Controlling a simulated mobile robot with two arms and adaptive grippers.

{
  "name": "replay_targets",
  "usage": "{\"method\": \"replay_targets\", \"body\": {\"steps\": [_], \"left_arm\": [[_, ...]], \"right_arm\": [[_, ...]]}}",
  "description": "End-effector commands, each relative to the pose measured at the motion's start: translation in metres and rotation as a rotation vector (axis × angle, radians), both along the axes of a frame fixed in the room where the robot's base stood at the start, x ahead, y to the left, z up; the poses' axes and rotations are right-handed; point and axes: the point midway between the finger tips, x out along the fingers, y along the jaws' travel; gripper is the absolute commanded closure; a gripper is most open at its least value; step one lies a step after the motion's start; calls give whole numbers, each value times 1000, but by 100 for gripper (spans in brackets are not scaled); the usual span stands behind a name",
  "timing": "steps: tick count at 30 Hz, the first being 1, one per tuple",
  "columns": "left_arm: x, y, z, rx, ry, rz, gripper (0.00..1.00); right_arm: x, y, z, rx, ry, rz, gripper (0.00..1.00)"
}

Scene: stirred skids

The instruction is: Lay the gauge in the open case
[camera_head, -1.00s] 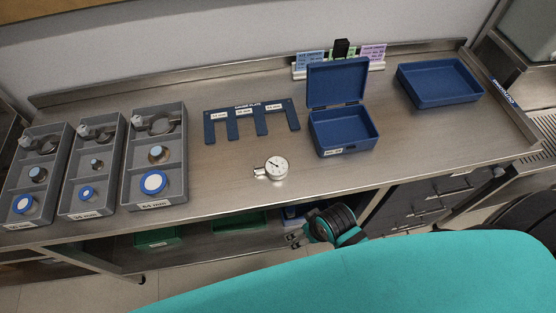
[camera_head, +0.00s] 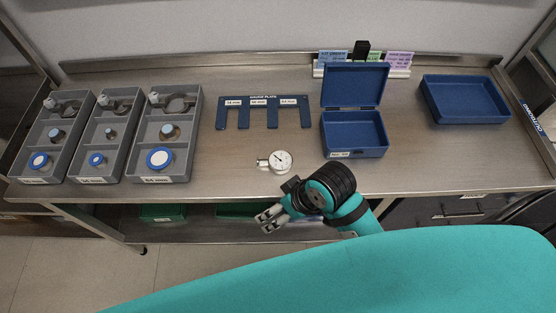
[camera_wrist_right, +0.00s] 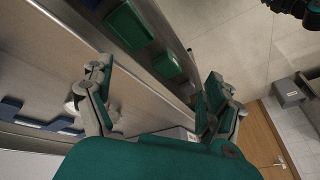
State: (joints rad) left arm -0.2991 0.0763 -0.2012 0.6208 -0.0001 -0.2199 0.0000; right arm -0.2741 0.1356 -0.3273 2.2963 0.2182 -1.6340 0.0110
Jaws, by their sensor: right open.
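The gauge (camera_head: 281,160) is a round white dial with a short metal stem on its left. It lies on the steel bench near the front edge. The open case (camera_head: 354,136) is a blue box with its lid raised at the back and an empty interior, to the right of the gauge. My right gripper (camera_head: 268,218) is in front of the bench edge, below the gauge in the head view, apart from it. In the right wrist view its fingers (camera_wrist_right: 155,100) are spread with nothing between them. The left gripper does not show.
A blue gauge plate (camera_head: 263,113) lies left of the case. Several grey trays (camera_head: 107,137) with rings and plugs stand at the left. An empty blue tray (camera_head: 466,99) is at the right. Small cards (camera_head: 400,60) stand behind the case. Green bins (camera_head: 163,212) sit on the lower shelf.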

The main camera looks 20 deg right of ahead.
Motion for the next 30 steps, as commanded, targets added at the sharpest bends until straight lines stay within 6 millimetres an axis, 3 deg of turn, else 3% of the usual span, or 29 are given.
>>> {"method": "replay_targets", "body": {"steps": [8,12,16,19,23,30], "left_arm": [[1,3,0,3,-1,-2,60],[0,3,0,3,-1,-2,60],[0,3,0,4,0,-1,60],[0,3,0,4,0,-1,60],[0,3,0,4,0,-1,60],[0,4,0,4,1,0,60]], "right_arm": [[26,61,17,63,9,208,11],[41,103,32,59,36,410,11],[53,126,45,-13,89,604,11],[64,127,54,-110,143,718,11],[87,111,70,-269,225,804,11],[139,56,120,-545,378,782,11]]}}
